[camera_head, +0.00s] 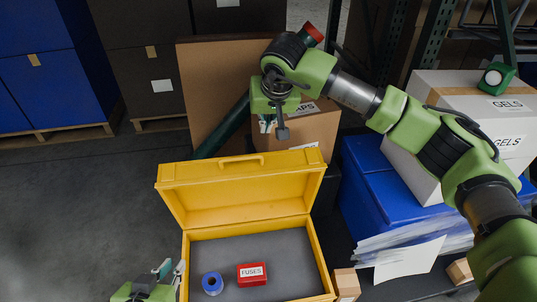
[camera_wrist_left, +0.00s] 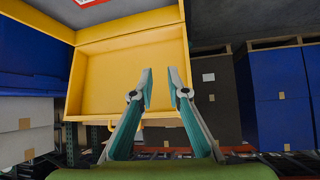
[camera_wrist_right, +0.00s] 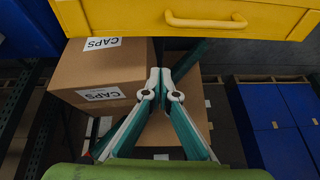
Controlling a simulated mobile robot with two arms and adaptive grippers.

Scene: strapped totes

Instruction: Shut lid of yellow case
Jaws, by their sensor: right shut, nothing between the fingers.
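The yellow case (camera_head: 318,262) stands open, its lid (camera_head: 240,190) raised and tilted back, with a handle (camera_head: 241,161) on the lid's upper edge. The lid's inner side shows in the left wrist view (camera_wrist_left: 110,80), and its handle shows in the right wrist view (camera_wrist_right: 205,20). My right gripper (camera_head: 282,132) is shut and empty, behind and above the lid's top edge, apart from it. My left gripper (camera_head: 172,268) is low at the case's left side; its fingers (camera_wrist_left: 160,90) are apart with nothing between them. A blue roll (camera_head: 212,283) and a red fuses box (camera_head: 252,274) lie on the grey case floor.
Cardboard boxes labelled CAPS (camera_head: 308,125) stand behind the lid. A blue tote (camera_head: 365,190) with white GELS boxes (camera_head: 440,85) on it is at right. Loose papers (camera_head: 410,260) lie beside the case. Blue stacks (camera_head: 50,85) stand far left; the floor at left is clear.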

